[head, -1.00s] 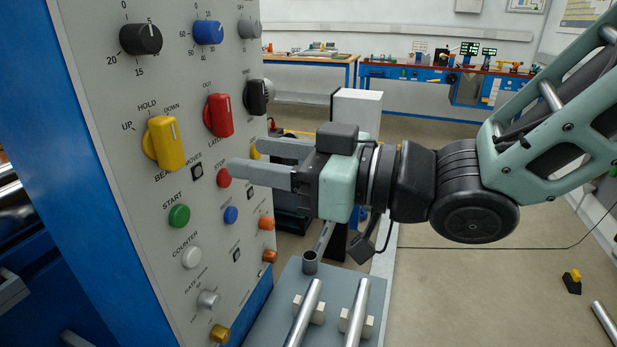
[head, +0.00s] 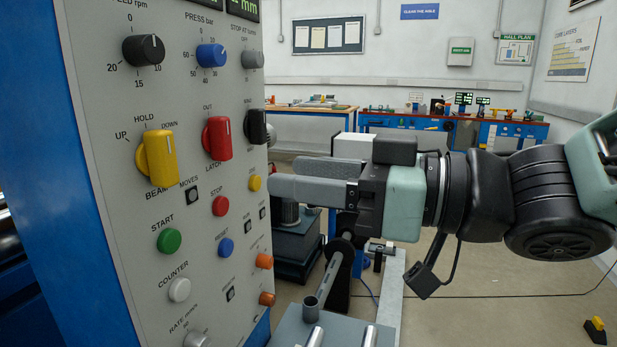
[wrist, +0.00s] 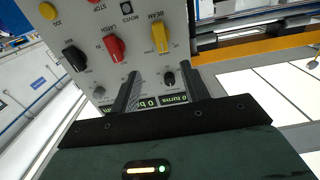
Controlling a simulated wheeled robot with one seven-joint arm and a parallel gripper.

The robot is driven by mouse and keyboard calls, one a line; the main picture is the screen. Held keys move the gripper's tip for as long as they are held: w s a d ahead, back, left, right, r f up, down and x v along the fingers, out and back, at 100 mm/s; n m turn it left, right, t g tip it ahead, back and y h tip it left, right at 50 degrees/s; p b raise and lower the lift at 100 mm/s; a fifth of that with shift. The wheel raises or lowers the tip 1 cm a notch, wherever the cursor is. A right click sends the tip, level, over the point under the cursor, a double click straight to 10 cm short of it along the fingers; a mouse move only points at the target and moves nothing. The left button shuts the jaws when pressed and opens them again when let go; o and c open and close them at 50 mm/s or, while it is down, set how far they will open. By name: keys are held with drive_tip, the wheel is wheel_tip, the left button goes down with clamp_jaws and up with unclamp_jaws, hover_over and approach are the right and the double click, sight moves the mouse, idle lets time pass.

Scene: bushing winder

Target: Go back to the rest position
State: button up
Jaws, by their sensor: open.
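My gripper (head: 305,180) is open and empty in the head view. Its grey fingers point left toward the control panel (head: 125,95), just right of the panel's right edge as seen there. In the wrist view the two dark fingers of my gripper (wrist: 160,90) stand apart with nothing between them, and the panel lies beyond them. The panel carries a yellow beam knob (head: 158,158), a red latch knob (head: 217,139), a black knob (head: 256,127) and a green start button (head: 169,241). The yellow knob also shows in the wrist view (wrist: 160,38).
A grey table (head: 290,330) with metal bars stands low in front of the panel. Dark machinery (head: 297,240) stands behind my gripper. Workbenches (head: 450,128) line the back wall. Open floor (head: 490,310) lies to the right.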

drive_tip(key=w+d+f+m+h+p, duration=0.3)
drive_tip(key=d+f+m+h+p, duration=0.25)
drive_tip(key=f+h, duration=0.5)
drive_tip(key=s+d+f+g+h+p, duration=0.1)
drive_tip(key=s+d+f+g+h, duration=0.1)
drive_tip(key=s, duration=0.4)
drive_tip(key=s+d+f+g+h+p, duration=0.2)
drive_tip(key=s+d+g+h, duration=0.1)
drive_tip(key=s, duration=0.4)
drive_tip(key=shift+s+d+g, duration=0.3)
drive_tip(key=shift+d+g, duration=0.55)
drive_tip(key=shift+g, duration=0.15)
drive_tip(key=shift+h, duration=0.25)
